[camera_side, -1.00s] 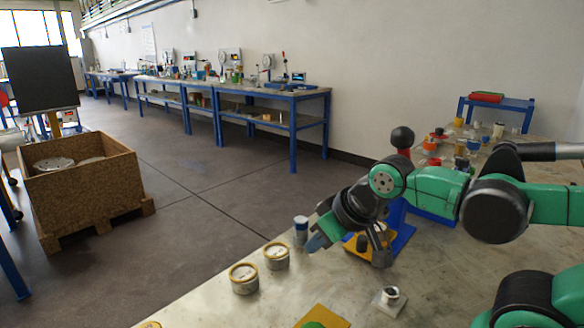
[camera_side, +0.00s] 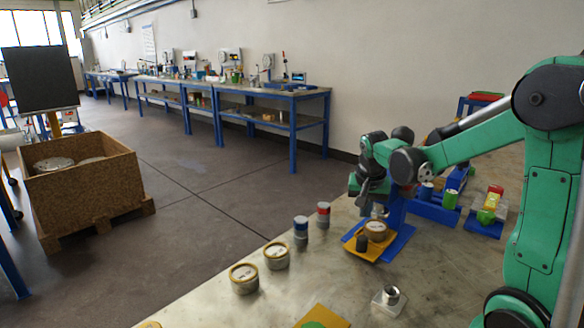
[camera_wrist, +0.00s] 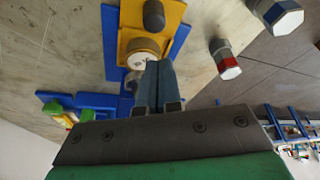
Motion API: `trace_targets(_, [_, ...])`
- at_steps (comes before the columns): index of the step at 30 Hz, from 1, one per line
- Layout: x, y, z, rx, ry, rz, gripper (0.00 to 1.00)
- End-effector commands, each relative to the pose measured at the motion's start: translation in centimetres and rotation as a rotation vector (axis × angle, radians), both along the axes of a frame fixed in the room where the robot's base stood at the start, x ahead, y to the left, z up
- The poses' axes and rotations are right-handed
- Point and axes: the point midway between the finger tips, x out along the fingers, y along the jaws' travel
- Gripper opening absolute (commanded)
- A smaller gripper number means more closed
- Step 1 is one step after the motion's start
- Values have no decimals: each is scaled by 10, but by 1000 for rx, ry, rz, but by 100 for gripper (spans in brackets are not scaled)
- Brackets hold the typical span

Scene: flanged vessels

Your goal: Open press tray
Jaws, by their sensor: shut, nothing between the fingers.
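The press stands on the bench at the middle right of the side view, with a blue base (camera_side: 402,241) and a yellow tray (camera_side: 357,252). The tray sticks out toward the front left. A dark knob (camera_side: 361,243) stands on its front, and a round tan-rimmed vessel (camera_side: 376,230) sits behind the knob. The wrist view shows the yellow tray (camera_wrist: 128,42), knob (camera_wrist: 153,14) and vessel (camera_wrist: 141,50). My gripper (camera_wrist: 160,64) is shut and empty. Its fingertips appear over or beside the vessel; whether they touch it cannot be told.
Two tan-rimmed cans (camera_side: 243,279) stand nearer the bench edge. A metal fitting (camera_side: 391,295) lies in front. Blue holders with coloured parts (camera_side: 488,208) are at right.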

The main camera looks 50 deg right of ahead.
Motion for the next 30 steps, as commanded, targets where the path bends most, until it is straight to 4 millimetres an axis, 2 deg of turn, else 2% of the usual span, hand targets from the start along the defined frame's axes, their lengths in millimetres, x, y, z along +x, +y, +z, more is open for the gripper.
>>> trace_targets(6, [6,-10,-34,0,-1,0,0])
trace_targets(12, [8,-16,-52,1,-1,2,0])
trace_targets(26, [9,-17,-58,1,-1,3,0])
trace_targets(30, [10,-9,-58,0,-1,7,0])
